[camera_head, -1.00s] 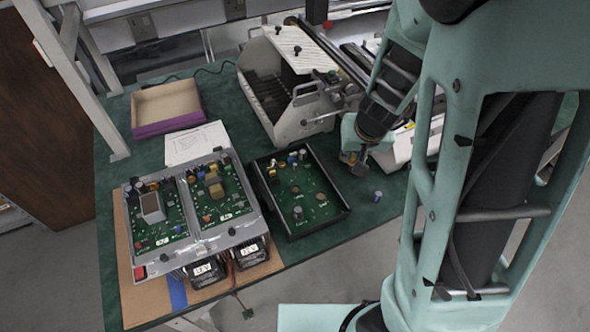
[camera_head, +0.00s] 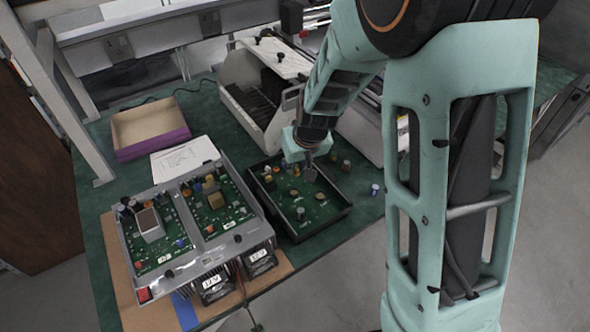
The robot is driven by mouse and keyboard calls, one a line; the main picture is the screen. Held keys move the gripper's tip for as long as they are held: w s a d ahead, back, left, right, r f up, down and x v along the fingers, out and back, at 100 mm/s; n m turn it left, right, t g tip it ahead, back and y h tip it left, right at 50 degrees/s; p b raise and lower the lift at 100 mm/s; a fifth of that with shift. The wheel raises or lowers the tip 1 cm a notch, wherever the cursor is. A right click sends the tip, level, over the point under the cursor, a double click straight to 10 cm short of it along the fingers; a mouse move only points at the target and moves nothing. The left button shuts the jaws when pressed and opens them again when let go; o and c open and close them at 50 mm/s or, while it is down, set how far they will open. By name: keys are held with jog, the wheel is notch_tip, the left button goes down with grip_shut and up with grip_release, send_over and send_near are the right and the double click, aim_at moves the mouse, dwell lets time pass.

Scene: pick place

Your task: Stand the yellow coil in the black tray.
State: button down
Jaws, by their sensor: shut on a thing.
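The black tray (camera_head: 322,228) holds a green circuit board with several small parts on it, including some blue and orange ones at its far end. My gripper (camera_head: 309,176) is over the far right part of the tray, pointing down. It is shut on the yellow coil (camera_head: 297,169), of which only a small yellow-brown patch shows beside the fingers. The rest of the coil is hidden by the gripper. I cannot tell whether the coil touches the board.
Two brown round parts (camera_head: 346,164) and a blue-topped cylinder (camera_head: 375,189) stand right of the tray. A grey twin-board unit (camera_head: 240,244) is close on the left. A purple-edged box (camera_head: 152,150), papers (camera_head: 184,158) and a white machine (camera_head: 262,118) are behind.

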jog(key=shift+a+f, duration=0.25)
jog(key=shift+f+b, duration=2.6)
jog(key=shift+f, duration=0.5)
jog(key=shift+f+b, duration=0.65)
jog(key=shift+b, duration=0.35)
jog(key=c, duration=1.8)
grip_release()
jog(key=c, duration=0.4)
